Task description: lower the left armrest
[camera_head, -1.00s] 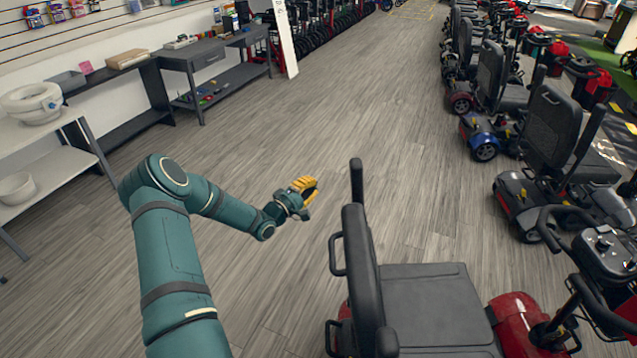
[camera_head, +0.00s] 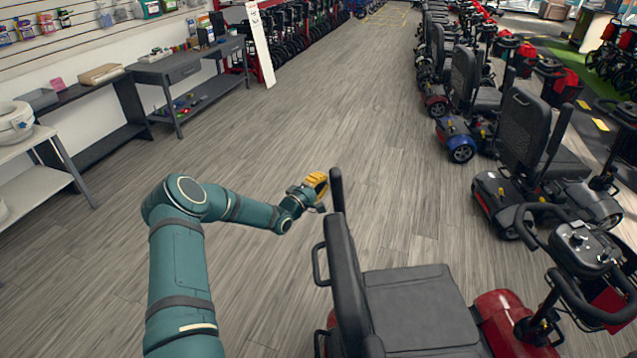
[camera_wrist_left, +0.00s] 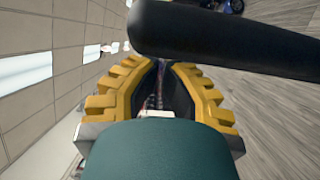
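The left armrest (camera_head: 337,190) is a black padded bar standing upright beside the seat back (camera_head: 345,275) of the nearest red scooter, on its far side. In the left wrist view the dark bar (camera_wrist_left: 220,45) crosses the top of the picture, just ahead of the fingers. My left gripper (camera_head: 318,184) has yellow ribbed fingers and is just left of the raised armrest, near its upper part. The fingertips (camera_wrist_left: 157,64) come together with nothing seen between them. Whether the gripper touches the bar cannot be told. My right gripper is not in view.
The scooter's flat seat (camera_head: 415,310) and its tiller (camera_head: 585,255) lie to the right. A row of scooters (camera_head: 525,150) runs along the right side. A grey workbench (camera_head: 190,75) and shelving (camera_head: 40,180) stand at left. The wooden floor between is clear.

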